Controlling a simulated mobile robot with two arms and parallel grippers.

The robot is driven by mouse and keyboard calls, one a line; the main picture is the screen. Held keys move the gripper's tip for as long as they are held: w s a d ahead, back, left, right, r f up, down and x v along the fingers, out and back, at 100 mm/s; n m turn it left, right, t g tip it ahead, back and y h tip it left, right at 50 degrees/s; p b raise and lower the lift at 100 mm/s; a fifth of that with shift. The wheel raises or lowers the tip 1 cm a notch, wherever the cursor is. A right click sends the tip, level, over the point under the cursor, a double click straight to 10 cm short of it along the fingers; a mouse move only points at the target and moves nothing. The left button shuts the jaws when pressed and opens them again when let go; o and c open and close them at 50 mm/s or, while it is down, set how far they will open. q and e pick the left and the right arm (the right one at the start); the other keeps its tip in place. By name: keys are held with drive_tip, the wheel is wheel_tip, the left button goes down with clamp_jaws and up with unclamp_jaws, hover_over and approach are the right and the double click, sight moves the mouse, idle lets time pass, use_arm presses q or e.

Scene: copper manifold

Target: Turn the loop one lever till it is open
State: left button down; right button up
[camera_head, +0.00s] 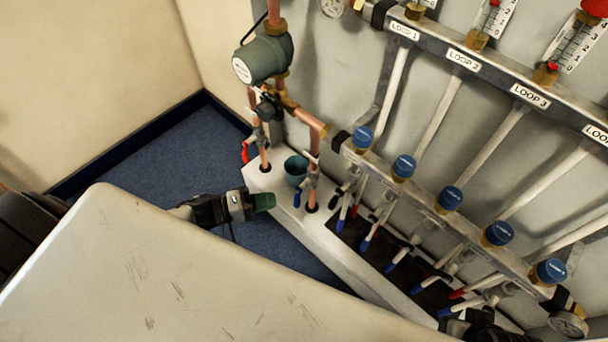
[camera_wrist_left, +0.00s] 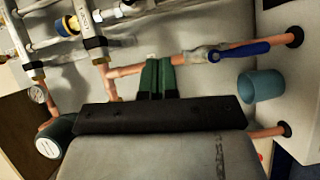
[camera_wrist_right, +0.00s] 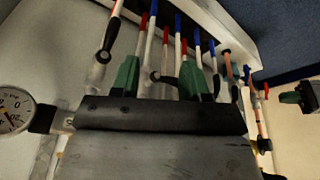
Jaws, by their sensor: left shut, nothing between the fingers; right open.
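The loop one label (camera_head: 404,31) is on the upper bar of the manifold. The leftmost blue cap (camera_head: 362,137) is on the lower bar, with white pipes and small black levers below it. A black lever (camera_head: 338,191) shows near the leftmost pipes; its exact angle is too small to tell. My left gripper (camera_head: 268,201) is shut and empty, left of the white ledge and apart from the levers. Its green fingers (camera_wrist_left: 157,75) are together in the left wrist view. My right gripper (camera_wrist_right: 160,78) is open below the right end of the manifold, partly cut off in the head view.
A blue-handled valve (camera_wrist_left: 240,50) is on the copper pipe beside a teal cup (camera_head: 296,168). A green pump (camera_head: 263,58) hangs at the upper left. A gauge (camera_head: 568,323) sits at the lower right. Blue floor (camera_head: 165,160) lies open at the left.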

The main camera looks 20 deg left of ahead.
sight(330, 204)
use_arm(q)
drive_tip(key=s+d+b+x, duration=0.1)
drive_tip(key=s+b+x, duration=0.1)
drive_tip(key=x, duration=1)
drive_tip(key=shift+d+f+b, duration=0.2)
drive_tip(key=shift+d+b, duration=0.1)
drive_tip(key=shift+d, duration=0.3)
use_arm(e)
drive_tip(key=shift+w+a+f+t+y, duration=0.15)
drive_tip(key=shift+w+a+t, duration=0.15)
drive_tip(key=shift+w+t, duration=0.4)
drive_tip(key=shift+w+a+t+y, duration=0.1)
drive_tip(key=shift+w+a+t, duration=0.25)
drive_tip(key=shift+w, duration=0.6)
drive_tip(key=shift+w+a+f+t+y, duration=0.1)
drive_tip(key=shift+w+a+t+y, duration=0.1)
drive_tip(key=shift+w+t, duration=0.55)
use_arm(q)
drive_tip(key=shift+w, duration=0.1)
